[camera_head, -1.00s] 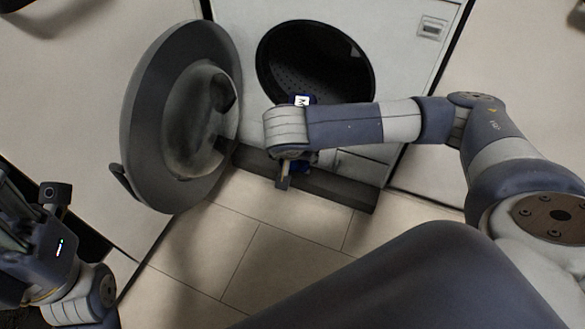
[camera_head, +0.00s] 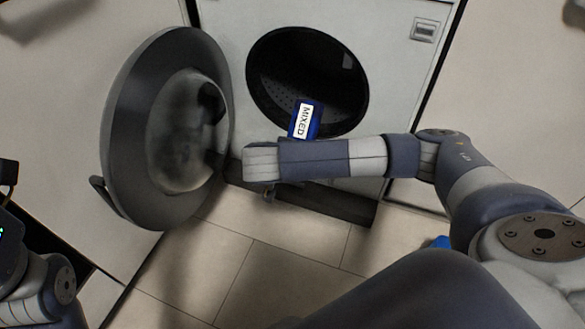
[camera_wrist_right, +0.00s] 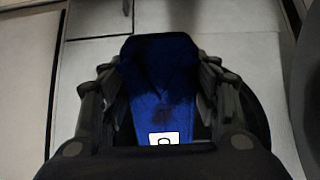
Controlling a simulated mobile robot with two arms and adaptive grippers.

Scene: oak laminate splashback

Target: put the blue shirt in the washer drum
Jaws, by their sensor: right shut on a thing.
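The blue shirt (camera_head: 320,122) shows as a blue piece with a white label reading MIXED, in front of the lower edge of the washer drum's (camera_head: 290,70) dark round opening in the head view. In the right wrist view the blue shirt (camera_wrist_right: 160,90) lies between the fingers of my right gripper (camera_wrist_right: 160,76), which is shut on it. In the head view my right forearm hides that gripper. The drum interior that shows looks empty. My left gripper (camera_head: 8,240) is at the left edge, mostly cut off, with its jaws out of sight.
The round washer door (camera_head: 125,150) stands open left of the opening. A small blue patch (camera_head: 440,242) shows beside my right arm, mostly hidden, and I cannot tell what it is. The tiled floor (camera_head: 220,255) in front is otherwise clear.

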